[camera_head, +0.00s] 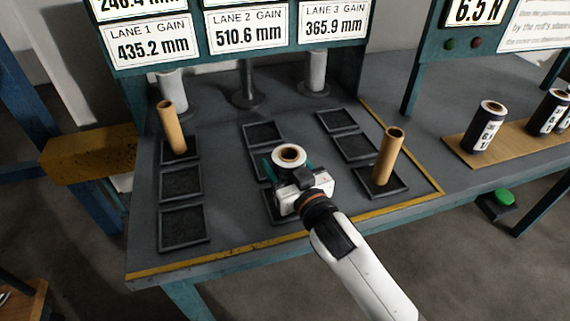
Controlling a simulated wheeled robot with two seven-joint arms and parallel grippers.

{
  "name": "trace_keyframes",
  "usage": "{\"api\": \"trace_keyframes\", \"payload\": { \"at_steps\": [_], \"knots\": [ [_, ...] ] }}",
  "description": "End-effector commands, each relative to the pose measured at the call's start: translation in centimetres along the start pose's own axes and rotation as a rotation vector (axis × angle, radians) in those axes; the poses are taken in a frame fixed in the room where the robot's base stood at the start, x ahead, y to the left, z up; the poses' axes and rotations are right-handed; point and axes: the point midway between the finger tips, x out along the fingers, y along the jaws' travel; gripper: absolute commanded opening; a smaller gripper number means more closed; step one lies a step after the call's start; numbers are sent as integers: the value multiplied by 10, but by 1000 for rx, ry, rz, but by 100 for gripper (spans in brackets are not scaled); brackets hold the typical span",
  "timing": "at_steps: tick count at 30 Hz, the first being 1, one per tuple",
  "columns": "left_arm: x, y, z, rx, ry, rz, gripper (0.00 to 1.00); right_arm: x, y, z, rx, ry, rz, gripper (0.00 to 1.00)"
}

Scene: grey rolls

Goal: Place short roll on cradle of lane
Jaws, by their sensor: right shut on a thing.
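My right gripper (288,168) reaches in from the lower right. The roll is upright over the middle column of black square cradles. I cannot tell whether it touches a cradle, as the gripper hides its lower part. The far middle cradle (263,133) is empty; the two nearer ones are partly hidden. In the left column, the middle cradle (181,182) and near cradle (184,228) are empty. My left gripper is not in view.
Brown tubes stand in the far left cradle (172,128) and near right cradle (390,157). Black rolls with white labels (487,127) stand on a wooden board (470,160) at right. Lane gain signs (245,37) hang behind. A yellow line (225,255) marks the table's front edge.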

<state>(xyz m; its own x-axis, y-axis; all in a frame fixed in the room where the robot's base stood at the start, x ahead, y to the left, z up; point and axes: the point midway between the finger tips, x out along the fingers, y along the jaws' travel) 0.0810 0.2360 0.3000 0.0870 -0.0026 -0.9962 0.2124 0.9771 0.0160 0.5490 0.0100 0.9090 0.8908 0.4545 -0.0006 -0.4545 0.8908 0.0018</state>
Motion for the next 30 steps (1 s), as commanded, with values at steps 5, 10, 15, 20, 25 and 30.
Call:
{"api": "trace_keyframes", "payload": {
  "at_steps": [5, 10, 15, 20, 25, 30],
  "knots": [
    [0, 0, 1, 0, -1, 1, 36, 0, 0, 1, 0, -2, 0, 30],
    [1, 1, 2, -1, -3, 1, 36, 0, 0, -2, 0, 0, 0, 74],
    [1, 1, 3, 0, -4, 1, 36, 0, 0, -2, 0, 0, 0, 83],
    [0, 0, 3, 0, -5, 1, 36, 0, 0, -1, 0, -1, 0, 83],
    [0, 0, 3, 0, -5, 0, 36, -12, 0, -1, 1, 2, 0, 83],
    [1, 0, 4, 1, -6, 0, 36, -47, 0, -1, 2, 2, 0, 83]
  ]
}}
